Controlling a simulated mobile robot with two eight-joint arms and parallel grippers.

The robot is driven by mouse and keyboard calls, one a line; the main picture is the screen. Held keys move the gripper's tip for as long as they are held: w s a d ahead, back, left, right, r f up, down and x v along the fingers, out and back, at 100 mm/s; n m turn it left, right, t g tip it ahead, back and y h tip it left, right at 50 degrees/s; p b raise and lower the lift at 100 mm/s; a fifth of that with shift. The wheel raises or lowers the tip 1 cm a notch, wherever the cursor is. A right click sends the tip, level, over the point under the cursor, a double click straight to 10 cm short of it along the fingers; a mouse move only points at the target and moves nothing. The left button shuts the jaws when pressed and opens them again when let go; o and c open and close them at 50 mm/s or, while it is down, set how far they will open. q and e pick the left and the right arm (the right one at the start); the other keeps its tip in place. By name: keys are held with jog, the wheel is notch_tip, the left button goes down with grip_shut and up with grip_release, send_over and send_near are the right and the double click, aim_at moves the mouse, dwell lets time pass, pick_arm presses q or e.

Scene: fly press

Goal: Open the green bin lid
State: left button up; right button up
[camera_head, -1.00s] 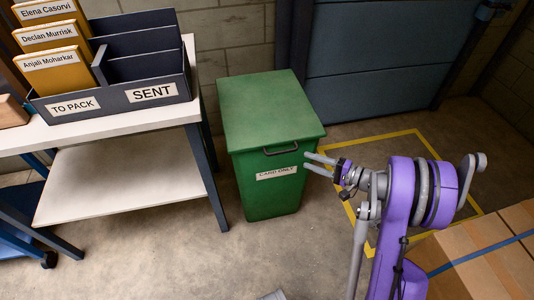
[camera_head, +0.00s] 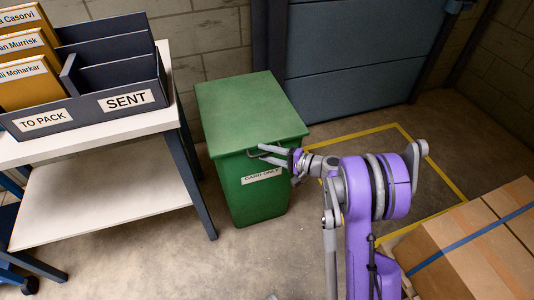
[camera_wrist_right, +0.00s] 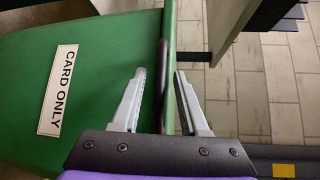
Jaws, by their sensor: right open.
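The green bin (camera_head: 250,195) stands on the floor with its green lid (camera_head: 243,108) down. Its front carries a CARD ONLY label, which also shows in the right wrist view (camera_wrist_right: 58,88). A dark bar handle (camera_wrist_right: 163,62) runs along the lid's front edge; in the head view my fingers partly hide it. My right gripper (camera_head: 262,152) is at the handle. In the right wrist view its open jaws (camera_wrist_right: 161,74) lie on either side of the handle and the lid edge. Whether a finger touches them I cannot tell. My left gripper is not in view.
A white table (camera_head: 100,133) with a lower shelf stands left of the bin, holding a dark sorter (camera_head: 90,112) and orange folders (camera_head: 25,80). Cardboard boxes (camera_head: 470,250) are at the lower right. Yellow floor lines (camera_head: 430,155) mark an area right of the bin.

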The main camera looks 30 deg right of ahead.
grip_shut()
dwell(1.4)
